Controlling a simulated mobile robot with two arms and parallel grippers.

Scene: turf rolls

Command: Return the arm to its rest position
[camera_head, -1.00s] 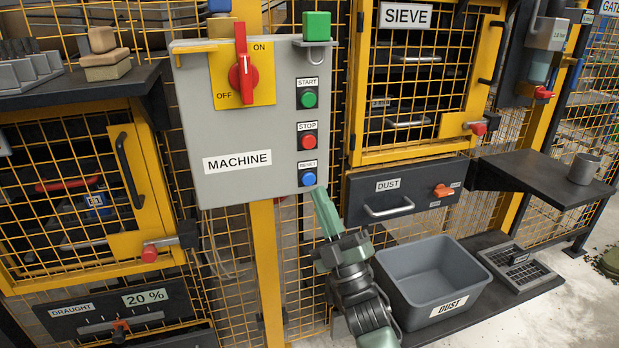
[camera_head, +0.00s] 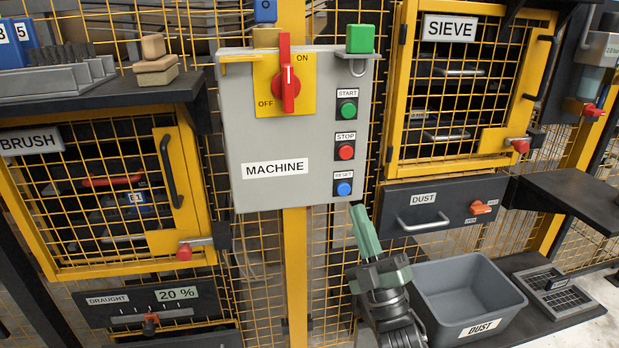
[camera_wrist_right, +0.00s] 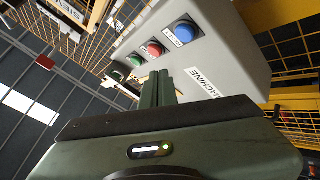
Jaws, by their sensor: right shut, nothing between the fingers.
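My right gripper (camera_head: 358,212) is shut and empty. Its green fingers point up, just below the lower right corner of the grey machine box (camera_head: 262,130). In the right wrist view the closed fingers (camera_wrist_right: 163,84) stand in front of the box, near its blue RESET button (camera_wrist_right: 187,31). In the head view the RESET button (camera_head: 344,189) is above the fingertips and apart from them. My left gripper is not in view.
The red rotary switch (camera_head: 287,80) stands upright on its yellow plate. A DUST drawer (camera_head: 445,207) is closed right of my gripper. A grey DUST bin (camera_head: 465,290) stands below it, close to my right arm. A dark shelf (camera_head: 570,195) juts out at the right.

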